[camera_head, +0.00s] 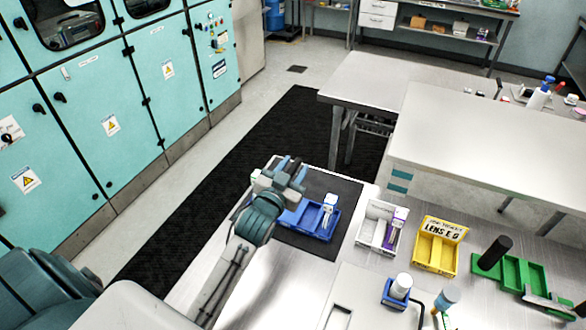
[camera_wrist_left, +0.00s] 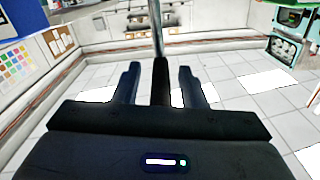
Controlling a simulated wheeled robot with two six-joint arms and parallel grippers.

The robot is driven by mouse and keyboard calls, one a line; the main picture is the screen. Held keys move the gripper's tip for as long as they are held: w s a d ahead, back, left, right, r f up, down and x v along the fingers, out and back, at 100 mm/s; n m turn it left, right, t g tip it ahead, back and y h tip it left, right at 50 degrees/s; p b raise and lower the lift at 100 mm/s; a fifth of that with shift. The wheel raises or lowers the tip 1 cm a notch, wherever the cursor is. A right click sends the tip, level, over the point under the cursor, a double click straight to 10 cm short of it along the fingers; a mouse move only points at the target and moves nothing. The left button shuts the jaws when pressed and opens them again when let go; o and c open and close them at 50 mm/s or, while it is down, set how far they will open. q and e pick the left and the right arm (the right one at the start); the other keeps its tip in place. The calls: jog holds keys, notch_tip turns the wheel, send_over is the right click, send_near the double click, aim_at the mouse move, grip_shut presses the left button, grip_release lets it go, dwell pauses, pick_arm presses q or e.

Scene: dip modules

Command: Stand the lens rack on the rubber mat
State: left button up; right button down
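The yellow rack (camera_head: 436,246), with a raised back panel whose lettering starts "LENS", stands on the metal bench to the right of the mat. The dark rubber mat (camera_head: 345,192) lies flat on the bench. A blue tray (camera_head: 325,222) with a small white item in it sits on the mat. My left gripper (camera_head: 290,170) is above the mat's far left part, partly covering the blue tray. Its fingers (camera_wrist_left: 160,83) stand apart in the left wrist view. A dark upright rod shows between them, with gaps on both sides. My right gripper is not in view.
A white tray (camera_head: 370,232) with a purple-marked item stands between mat and yellow rack. A green rack (camera_head: 518,272) with a black cylinder (camera_head: 495,252) is at the right. A blue holder with a white-topped bottle (camera_head: 401,285) is nearer.

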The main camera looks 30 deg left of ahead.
pick_arm(q)
jog(key=shift+s+f, duration=0.15)
jog(key=shift+s, duration=0.1)
jog(key=s+b, duration=0.4)
jog(key=s, duration=0.7)
jog(key=shift+s+d+r, duration=0.2)
jog(key=shift+s+d, duration=0.05)
jog(key=shift+d, duration=0.1)
